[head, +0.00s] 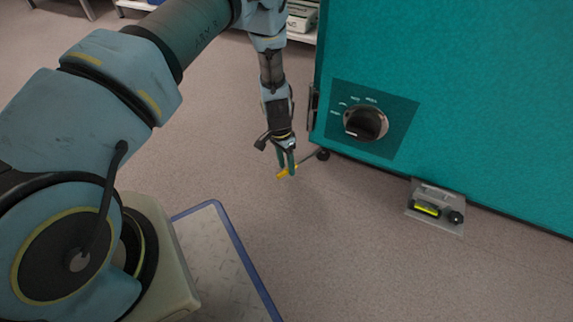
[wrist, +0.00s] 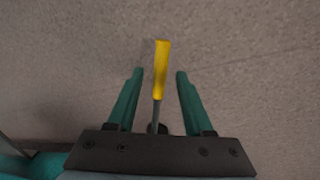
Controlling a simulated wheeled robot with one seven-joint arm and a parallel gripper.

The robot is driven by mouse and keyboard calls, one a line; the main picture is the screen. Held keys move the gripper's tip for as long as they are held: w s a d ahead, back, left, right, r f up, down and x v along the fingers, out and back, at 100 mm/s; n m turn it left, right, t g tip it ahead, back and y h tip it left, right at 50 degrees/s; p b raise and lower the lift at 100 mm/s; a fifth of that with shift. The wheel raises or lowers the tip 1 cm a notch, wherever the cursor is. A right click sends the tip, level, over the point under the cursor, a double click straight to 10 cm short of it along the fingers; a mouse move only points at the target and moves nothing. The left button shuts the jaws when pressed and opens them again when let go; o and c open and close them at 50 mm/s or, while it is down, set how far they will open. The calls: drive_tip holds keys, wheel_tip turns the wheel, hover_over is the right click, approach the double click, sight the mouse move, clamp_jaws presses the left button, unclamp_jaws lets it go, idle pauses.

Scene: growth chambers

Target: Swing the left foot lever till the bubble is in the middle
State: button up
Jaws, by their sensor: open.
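The left foot lever is a thin grey rod with a yellow grip (head: 283,174), sticking out from the black foot (head: 322,155) at the teal chamber's left corner. My gripper (head: 287,165) is over the lever, pointing down. In the wrist view the yellow grip (wrist: 162,68) and its rod lie between the two green fingers of my gripper (wrist: 155,75), with a gap on each side. The fingers are open. The spirit level's yellow-green vial (head: 426,209) sits on a grey bracket low at the chamber's front; its bubble is too small to place.
The teal chamber (head: 460,90) fills the right side, with a black dial (head: 366,122) on its front. A round black knob (head: 456,217) is beside the vial. The floor (head: 340,250) in front is clear.

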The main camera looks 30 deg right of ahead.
wheel_tip(320, 180, up, 10)
drive_tip(key=w+p, duration=0.2)
drive_tip(key=p, duration=0.2)
drive_tip(key=shift+a+r, duration=0.15)
drive_tip(key=shift+r, duration=0.05)
drive_tip(key=w+a+r+n+t+p, duration=0.1)
drive_tip(key=w+a+r+n, duration=0.3)
drive_tip(key=a+r, duration=0.65)
drive_tip(key=w+a+r+n+t+p, duration=0.1)
drive_tip(key=w+a+r+n, duration=0.2)
drive_tip(key=w+a+r, duration=0.7)
drive_tip(key=s+a+r+n+t+p, duration=0.25)
drive_tip(key=s+a+r+n, duration=0.55)
drive_tip(key=s+a+r, duration=0.8)
wheel_tip(320, 180, up, 39)
drive_tip(key=w+p, duration=0.2)
drive_tip(key=p, duration=3.6)
drive_tip(key=shift+w+a+g, duration=0.2)
drive_tip(key=shift+a+g, duration=0.15)
drive_tip(key=shift+a, duration=0.05)
drive_tip(key=shift+d+f, duration=0.1)
